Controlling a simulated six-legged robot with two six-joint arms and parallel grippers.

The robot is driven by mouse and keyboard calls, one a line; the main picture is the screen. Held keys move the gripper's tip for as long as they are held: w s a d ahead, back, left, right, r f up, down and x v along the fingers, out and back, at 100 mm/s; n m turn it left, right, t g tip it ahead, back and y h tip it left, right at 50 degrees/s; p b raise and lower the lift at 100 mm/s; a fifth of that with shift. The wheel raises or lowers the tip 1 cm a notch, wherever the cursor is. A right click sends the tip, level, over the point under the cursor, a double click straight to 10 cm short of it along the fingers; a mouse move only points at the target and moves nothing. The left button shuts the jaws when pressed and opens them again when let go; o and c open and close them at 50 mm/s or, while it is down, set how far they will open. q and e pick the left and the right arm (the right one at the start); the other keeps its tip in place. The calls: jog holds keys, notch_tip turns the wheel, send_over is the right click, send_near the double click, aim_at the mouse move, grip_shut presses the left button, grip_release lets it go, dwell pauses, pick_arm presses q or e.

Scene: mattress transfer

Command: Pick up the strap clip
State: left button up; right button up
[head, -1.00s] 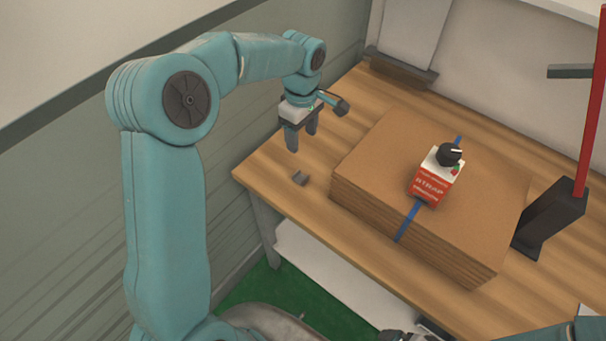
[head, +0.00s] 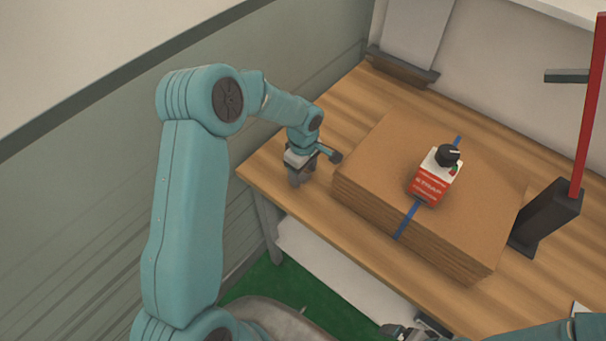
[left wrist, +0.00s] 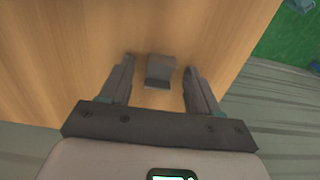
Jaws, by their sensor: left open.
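The strap clip (left wrist: 160,70) is a small dark grey block on the wooden table, seen in the left wrist view. My left gripper (left wrist: 160,75) is open, with one finger on each side of the clip and a visible gap on both sides. In the head view my left gripper (head: 298,178) points down at the table's left edge and hides the clip. My right gripper (head: 405,332) shows only in part at the bottom edge of the head view, and its jaws cannot be made out.
A stack of brown cardboard (head: 385,150) with a blue strap and a red-and-white strapping tool (head: 433,180) lies right of my left gripper on the table (head: 250,172). A dark stand (head: 548,218) with a red pole is further right. A ribbed wall (head: 90,220) is at left.

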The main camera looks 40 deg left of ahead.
pick_arm(q)
jog(key=shift+s, duration=0.1)
jog(key=c, duration=1.1)
jog(key=shift+r, duration=0.15)
